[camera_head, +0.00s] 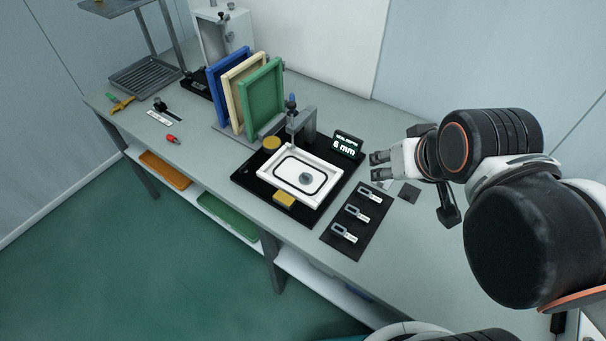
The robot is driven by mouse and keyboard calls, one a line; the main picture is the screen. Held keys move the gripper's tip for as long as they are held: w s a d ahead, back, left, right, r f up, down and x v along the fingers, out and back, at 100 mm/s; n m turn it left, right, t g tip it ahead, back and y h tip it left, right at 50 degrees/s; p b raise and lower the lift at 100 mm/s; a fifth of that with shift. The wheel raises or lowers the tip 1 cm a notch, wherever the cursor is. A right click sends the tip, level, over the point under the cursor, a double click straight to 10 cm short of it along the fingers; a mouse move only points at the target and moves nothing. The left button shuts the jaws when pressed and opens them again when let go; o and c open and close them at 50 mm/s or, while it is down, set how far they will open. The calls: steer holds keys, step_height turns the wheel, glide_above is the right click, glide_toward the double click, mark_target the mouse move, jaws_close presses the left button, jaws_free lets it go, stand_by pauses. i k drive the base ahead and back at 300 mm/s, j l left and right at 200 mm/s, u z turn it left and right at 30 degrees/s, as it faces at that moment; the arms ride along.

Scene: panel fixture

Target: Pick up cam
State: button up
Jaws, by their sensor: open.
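No part is clearly marked as the cam. Three small grey pieces with pale labels lie in a row on a black mat (337,251): a front one (344,233), a middle one (357,214) and a back one (370,194). I cannot tell which, if any, is the cam. My gripper (379,166) is open and empty, pointing left, and appears just beyond the back piece.
Blue, cream and green panels (262,95) stand upright in a rack to the left. A small dark square (409,193) lies right of the mat. The bench right of it looks clear.

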mark_target(345, 234)
steer(key=k+j+z, duration=0.2)
steer(key=z, duration=0.15)
steer(key=k+j+z, duration=0.15)
steer(key=z, duration=0.15)
